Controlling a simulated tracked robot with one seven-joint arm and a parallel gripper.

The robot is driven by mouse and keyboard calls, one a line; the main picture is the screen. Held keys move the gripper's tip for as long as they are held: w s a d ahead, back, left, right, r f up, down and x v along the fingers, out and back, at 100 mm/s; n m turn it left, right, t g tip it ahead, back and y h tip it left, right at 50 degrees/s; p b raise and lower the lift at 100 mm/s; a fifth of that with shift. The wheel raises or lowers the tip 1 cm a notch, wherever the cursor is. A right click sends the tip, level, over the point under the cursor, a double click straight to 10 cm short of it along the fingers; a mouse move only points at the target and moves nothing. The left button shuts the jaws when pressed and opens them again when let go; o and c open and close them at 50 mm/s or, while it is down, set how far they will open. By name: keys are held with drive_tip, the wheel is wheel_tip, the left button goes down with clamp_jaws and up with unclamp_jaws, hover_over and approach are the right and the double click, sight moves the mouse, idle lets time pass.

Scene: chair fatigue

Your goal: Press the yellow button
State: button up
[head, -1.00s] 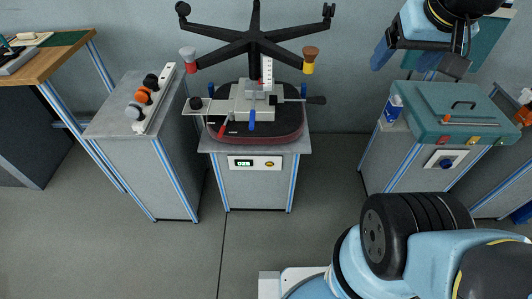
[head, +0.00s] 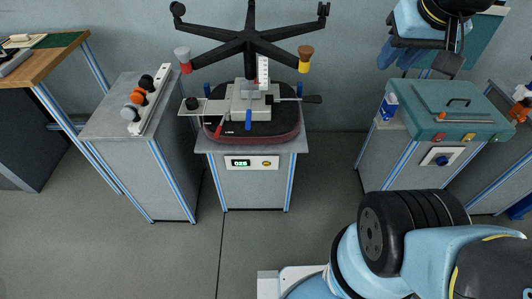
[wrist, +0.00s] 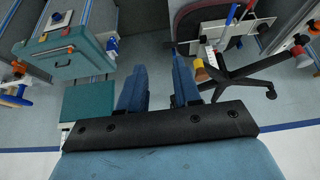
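The yellow button (head: 266,163) is a small round button on the white front panel (head: 235,167) of the middle grey cabinet. It sits just right of a lit display (head: 241,162) with green digits. My gripper (head: 395,55) is at the upper right in the head view, above and behind the green case, well away from the button. In the wrist view, its two blue fingers (wrist: 158,90) stand apart with nothing between them. I cannot make out the yellow button in the wrist view.
An upturned black chair base (head: 250,42) and seat rig (head: 251,110) stand on the middle cabinet. A left cabinet holds a white strip of knobs (head: 150,105). The floor in front is clear.

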clamp_jaws()
idle(1.0)
